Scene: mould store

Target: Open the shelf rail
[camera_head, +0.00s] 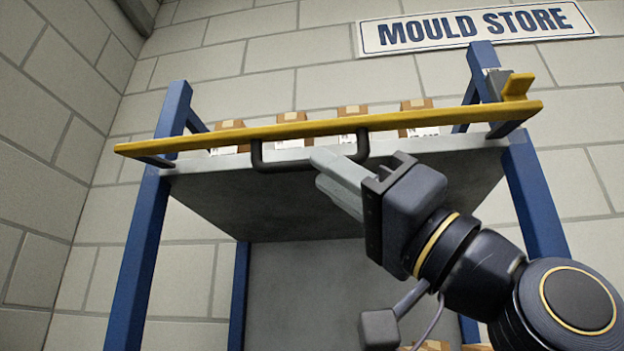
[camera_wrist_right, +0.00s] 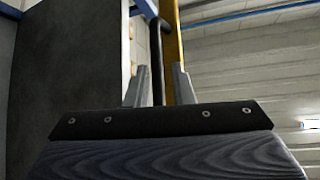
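The yellow shelf rail (camera_head: 230,136) runs across the front of the shelf in the head view, tilted slightly up to the right. A black U-shaped handle (camera_head: 256,157) hangs from its middle. My right gripper (camera_head: 322,170) points at the right part of the handle from below right. In the right wrist view, the handle bar (camera_wrist_right: 156,60) shows between the two grey fingers, with the yellow rail (camera_wrist_right: 172,30) behind. The fingers stand apart, with a gap beside the bar; whether either touches it I cannot tell. My left gripper is in neither view.
Several small cartons (camera_head: 292,119) stand on the grey shelf (camera_head: 220,182) behind the rail. Blue posts (camera_head: 140,245) hold the shelf at both sides. A yellow tab (camera_head: 518,85) with a dark bracket sits at the rail's right end. A block wall stands behind.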

